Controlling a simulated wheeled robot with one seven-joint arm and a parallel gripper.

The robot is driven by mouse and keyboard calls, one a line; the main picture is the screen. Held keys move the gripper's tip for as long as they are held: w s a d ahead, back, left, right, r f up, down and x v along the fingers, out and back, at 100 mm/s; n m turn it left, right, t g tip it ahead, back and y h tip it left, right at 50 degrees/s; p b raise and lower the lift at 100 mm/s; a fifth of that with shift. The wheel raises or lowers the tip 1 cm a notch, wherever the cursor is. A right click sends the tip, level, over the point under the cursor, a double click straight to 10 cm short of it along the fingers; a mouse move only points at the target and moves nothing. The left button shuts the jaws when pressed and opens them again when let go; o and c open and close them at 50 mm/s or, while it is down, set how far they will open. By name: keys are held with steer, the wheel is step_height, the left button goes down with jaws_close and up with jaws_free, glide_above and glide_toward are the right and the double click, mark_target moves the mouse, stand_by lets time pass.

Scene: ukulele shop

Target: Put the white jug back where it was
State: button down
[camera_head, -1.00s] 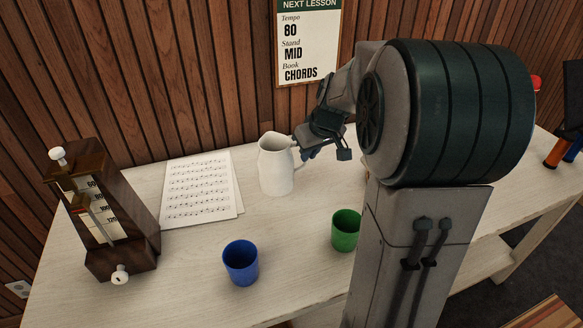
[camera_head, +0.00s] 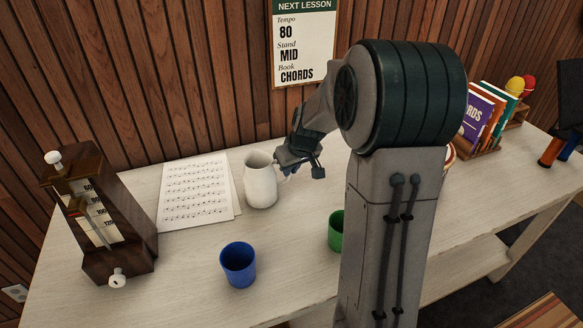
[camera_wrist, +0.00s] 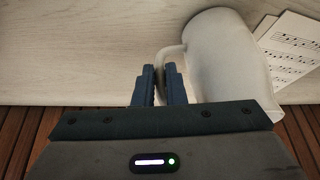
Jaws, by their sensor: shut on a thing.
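The white jug (camera_head: 261,181) is upright near the back of the pale table, just right of the sheet music, in the head view. In the wrist view the jug (camera_wrist: 222,58) is at the upper right, with its handle toward my fingers. My gripper (camera_head: 287,168) is at the jug's right side, where the handle is. In the wrist view my gripper (camera_wrist: 160,80) is shut on the jug's handle, its two fingers close together. Whether the jug's base touches the table or is slightly raised, I cannot tell.
A blue cup (camera_head: 239,265) and a green cup (camera_head: 336,232) stand in front. Sheet music (camera_head: 195,192) lies left of the jug, and a metronome (camera_head: 98,225) stands further left. Books (camera_head: 482,115) stand at the right. The table (camera_head: 295,235) is bare between the jug and cups.

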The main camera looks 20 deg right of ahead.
steer(key=c, duration=1.5)
jaws_free()
steer(key=a+v, duration=0.1)
steer(key=v, duration=1.1)
steer(key=s+a+f, duration=0.1)
steer(key=s+a, duration=0.2)
steer(key=s, duration=0.4)
steer(key=s+a+f+m+g, duration=0.1)
steer(key=s+a, duration=0.1)
steer(key=s, duration=0.5)
steer(key=s+a+f+m+g+h, duration=0.1)
steer(key=s+a+f, duration=0.1)
steer(key=s, duration=0.5)
steer(key=shift+s+a+f, duration=0.1)
steer(key=shift+s+a, duration=0.2)
steer(key=shift+a, duration=0.55)
